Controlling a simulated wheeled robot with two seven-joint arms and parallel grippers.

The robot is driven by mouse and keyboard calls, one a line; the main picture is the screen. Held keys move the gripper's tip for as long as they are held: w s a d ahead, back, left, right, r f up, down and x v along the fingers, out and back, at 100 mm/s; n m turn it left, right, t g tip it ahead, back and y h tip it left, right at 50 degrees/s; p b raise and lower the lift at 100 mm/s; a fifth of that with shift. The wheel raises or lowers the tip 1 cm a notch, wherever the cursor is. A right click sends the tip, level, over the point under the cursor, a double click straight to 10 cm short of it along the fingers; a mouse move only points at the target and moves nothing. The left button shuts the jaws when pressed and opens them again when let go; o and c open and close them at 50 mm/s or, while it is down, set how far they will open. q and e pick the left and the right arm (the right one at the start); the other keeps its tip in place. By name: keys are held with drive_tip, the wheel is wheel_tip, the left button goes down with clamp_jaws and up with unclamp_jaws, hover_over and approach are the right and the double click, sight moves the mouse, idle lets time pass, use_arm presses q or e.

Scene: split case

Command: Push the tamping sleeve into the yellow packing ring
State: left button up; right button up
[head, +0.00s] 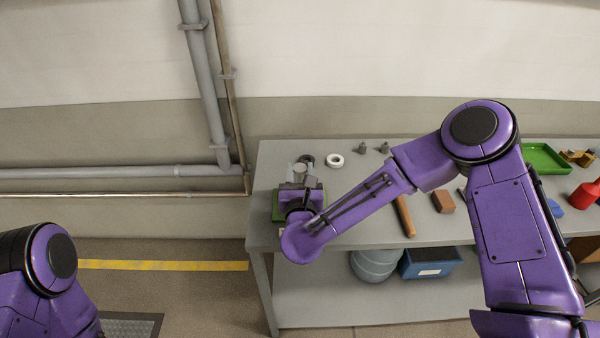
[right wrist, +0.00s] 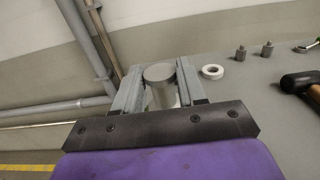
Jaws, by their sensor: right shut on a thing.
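A grey cylinder, which looks like the tamping sleeve (head: 300,171), is between the fingers of my right gripper (head: 299,174) at the left end of the bench. In the right wrist view the sleeve (right wrist: 160,74) stands between the two grey fingers of the gripper (right wrist: 158,88), which is shut on it. Its lower part is hidden behind the gripper body. I cannot make out a yellow packing ring in either view. My left gripper is out of view.
A green thing (head: 277,207) is partly hidden under my wrist. A hammer (head: 404,216), a brown block (head: 443,202) and a green tray (head: 545,157) lie farther right.

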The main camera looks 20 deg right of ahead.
drive_tip(key=o, duration=1.2)
drive_tip(key=shift+s+a, duration=0.15)
drive_tip(key=shift+s, duration=0.2)
drive_tip(key=b+v, duration=0.4)
drive_tip(key=v, duration=0.5)
drive_tip(key=shift+s+r, duration=0.1)
drive_tip(key=shift+s, duration=0.3)
drive_tip(key=shift+a, duration=0.1)
